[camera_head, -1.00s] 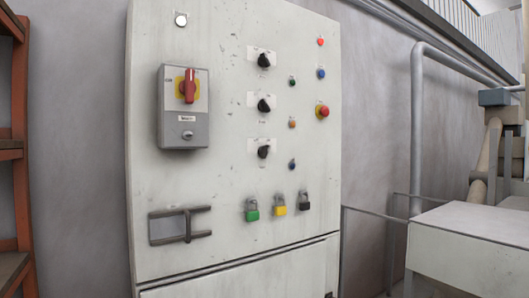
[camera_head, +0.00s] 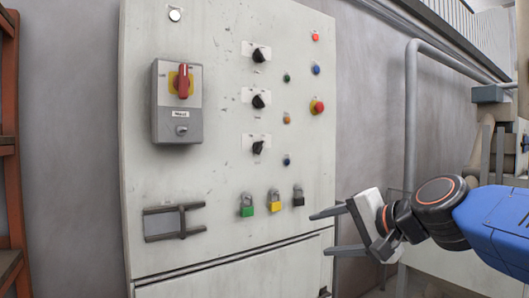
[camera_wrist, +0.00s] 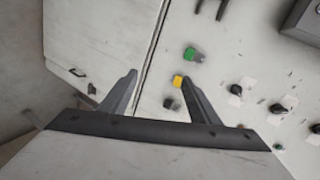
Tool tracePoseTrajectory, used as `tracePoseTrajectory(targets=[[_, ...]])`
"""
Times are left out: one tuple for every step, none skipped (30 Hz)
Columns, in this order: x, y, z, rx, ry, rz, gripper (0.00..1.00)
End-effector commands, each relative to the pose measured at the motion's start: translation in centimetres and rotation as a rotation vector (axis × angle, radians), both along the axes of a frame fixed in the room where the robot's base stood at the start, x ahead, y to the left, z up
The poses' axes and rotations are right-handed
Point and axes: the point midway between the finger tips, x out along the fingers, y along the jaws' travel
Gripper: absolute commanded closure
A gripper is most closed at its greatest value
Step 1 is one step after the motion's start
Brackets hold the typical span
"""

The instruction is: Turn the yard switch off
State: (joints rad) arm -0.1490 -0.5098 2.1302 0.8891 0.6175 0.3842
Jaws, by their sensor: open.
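The light grey cabinet front (camera_head: 215,190) carries three black rotary knobs in a column: upper (camera_head: 258,55), middle (camera_head: 258,101) and lower (camera_head: 257,147). A grey switch box (camera_head: 177,125) at left has a red handle (camera_head: 183,82) on a yellow plate, standing upright. The labels are too small to read, so I cannot tell which is the yard switch. My gripper (camera_head: 321,234) is open and empty at the cabinet's lower right, apart from all the switches. In the wrist view its fingers (camera_wrist: 160,78) spread near the padlocks, with black knobs (camera_wrist: 237,89) to the right.
Green (camera_head: 247,205), yellow (camera_head: 274,201) and black (camera_head: 298,196) padlocks hang below the knobs. A red emergency button (camera_head: 317,106) and small coloured buttons sit right of the knobs. A bracket (camera_head: 172,221) juts out at lower left. A grey pipe (camera_head: 411,120) stands at right.

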Motion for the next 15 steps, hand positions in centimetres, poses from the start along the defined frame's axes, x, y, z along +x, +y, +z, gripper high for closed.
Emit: tracePoseTrajectory(targets=[[1.8,1.2,2.8,0.106,0.000,-0.024,0.44],[2.7,1.8,4.5,0.173,0.003,-0.041,0.44],[3.9,2.5,6.6,0.260,0.009,-0.063,0.44],[4.7,2.9,8.0,0.324,0.015,-0.078,0.44],[5.5,3.3,9.5,0.386,0.021,-0.091,0.44],[6.5,3.8,11.2,0.462,0.031,-0.107,0.44],[7.1,4.1,12.3,0.515,0.041,-0.118,0.44],[7.7,4.3,13.5,0.563,0.046,-0.129,0.44],[8.4,4.6,14.6,0.621,0.059,-0.141,0.44],[8.8,4.7,15.4,0.658,0.066,-0.147,0.44],[9.2,4.9,16.0,0.691,0.073,-0.154,0.44],[9.6,5.0,16.8,0.726,0.081,-0.161,0.44],[9.8,5.1,17.2,0.747,0.086,-0.166,0.44],[10.0,5.1,17.4,0.763,0.090,-0.169,0.44],[10.2,5.2,17.7,0.780,0.095,-0.171,0.44]])
